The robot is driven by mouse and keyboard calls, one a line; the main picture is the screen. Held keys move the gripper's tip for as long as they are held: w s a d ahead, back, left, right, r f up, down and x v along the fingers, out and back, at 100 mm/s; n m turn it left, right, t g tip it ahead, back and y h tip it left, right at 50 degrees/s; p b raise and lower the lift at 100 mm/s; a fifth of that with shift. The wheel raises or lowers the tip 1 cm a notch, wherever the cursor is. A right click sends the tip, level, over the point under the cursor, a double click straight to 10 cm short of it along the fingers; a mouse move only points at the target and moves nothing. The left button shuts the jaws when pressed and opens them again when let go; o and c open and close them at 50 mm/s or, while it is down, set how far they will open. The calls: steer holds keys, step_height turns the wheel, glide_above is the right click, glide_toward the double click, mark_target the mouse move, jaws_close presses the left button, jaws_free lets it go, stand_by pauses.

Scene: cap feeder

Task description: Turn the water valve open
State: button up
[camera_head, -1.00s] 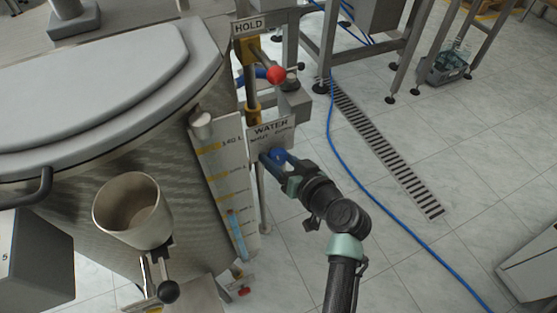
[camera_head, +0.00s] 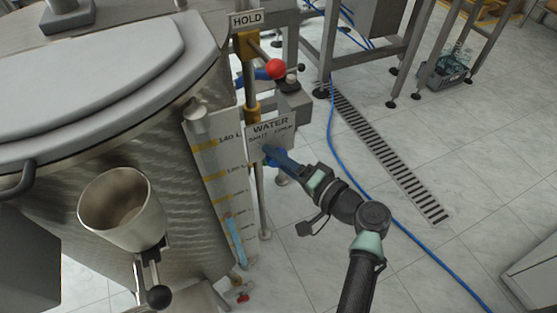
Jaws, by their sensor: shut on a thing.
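The blue water valve handle (camera_head: 280,158) is at the lower edge of the plate labelled WATER (camera_head: 270,129), on the side of the large steel vat. The plate also carries smaller words, apparently for the shut and open positions. My gripper (camera_head: 290,164) reaches in from the lower right and is shut on the blue handle. The handle slants down to the right from the plate. The fingertips and the valve body behind the handle are partly hidden.
A HOLD sign (camera_head: 246,20) and a red-knobbed lever (camera_head: 275,68) sit above the plate. A level gauge (camera_head: 219,175) stands left of it. A steel cup (camera_head: 123,208) is at lower left. A blue hose (camera_head: 345,170) crosses the open tiled floor at right.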

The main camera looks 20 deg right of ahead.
steer(key=shift+m+t+y, duration=0.3)
steer(key=shift+m, duration=0.2)
stand_by(0.3)
steer(key=o, duration=1.4)
steer(key=shift+s, duration=0.1)
steer(key=p+v, duration=0.1)
steer(key=v, duration=1.1)
steer(key=shift+s+d, duration=0.15)
steer(key=shift+s, duration=0.25)
